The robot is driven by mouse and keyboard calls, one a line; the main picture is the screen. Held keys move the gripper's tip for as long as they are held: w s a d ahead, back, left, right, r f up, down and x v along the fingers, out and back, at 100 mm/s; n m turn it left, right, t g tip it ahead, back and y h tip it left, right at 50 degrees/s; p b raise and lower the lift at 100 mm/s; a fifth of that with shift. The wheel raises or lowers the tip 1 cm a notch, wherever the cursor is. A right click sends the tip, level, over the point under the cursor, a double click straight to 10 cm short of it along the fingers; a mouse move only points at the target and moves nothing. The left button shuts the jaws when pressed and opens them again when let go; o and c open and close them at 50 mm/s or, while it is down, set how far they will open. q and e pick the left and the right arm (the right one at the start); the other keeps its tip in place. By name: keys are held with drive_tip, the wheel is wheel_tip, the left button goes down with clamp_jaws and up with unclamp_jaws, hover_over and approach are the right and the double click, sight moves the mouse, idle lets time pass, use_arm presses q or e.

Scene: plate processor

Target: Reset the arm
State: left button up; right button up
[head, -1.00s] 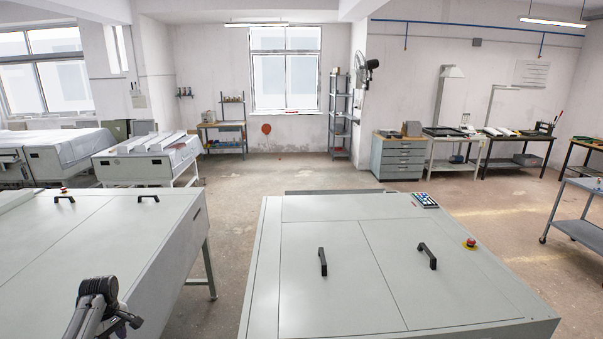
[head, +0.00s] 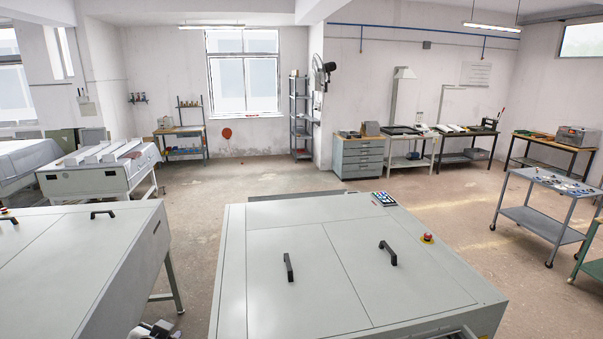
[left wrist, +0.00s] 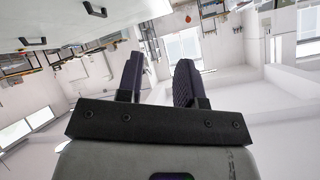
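My left gripper (left wrist: 158,82) shows in the left wrist view. Its two dark ridged fingers stand apart with nothing between them, so it is open and empty. That view is turned over, with the room upside down behind the fingers. In the head view only a small part of my arm shows at the bottom edge, left of the middle; its fingers cannot be made out there. My right gripper is in neither view.
A large grey plate processor (head: 345,215) with two black handles, a keypad (head: 384,199) and a red button (head: 427,238) fills the front middle. Another grey machine (head: 60,250) stands at left. Floor shows between them. A grey cart (head: 540,218) stands at right.

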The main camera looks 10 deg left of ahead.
use_arm(q)
drive_tip(key=s+d+f+m+h+p, duration=0.15)
drive_tip(key=s+d+f, duration=0.25)
drive_tip(key=s+d, duration=0.45)
drive_tip(key=s+d+f+g+h+p, duration=0.1)
drive_tip(key=s+d+f+g, duration=0.1)
drive_tip(key=s, duration=0.5)
drive_tip(key=s+d+f+g+h+p, duration=0.1)
drive_tip(key=s+d+f+g, duration=0.1)
drive_tip(key=s+f, duration=0.5)
drive_tip(key=s+d+f+g+h+p, duration=0.1)
drive_tip(key=s+d+f, duration=0.3)
drive_tip(key=s, duration=0.5)
drive_tip(key=shift+d+f+g, duration=0.3)
drive_tip(key=shift+f+g, duration=0.2)
drive_tip(key=shift+g, duration=0.3)
drive_tip(key=shift+h, duration=0.25)
drive_tip(key=shift+w, duration=0.15)
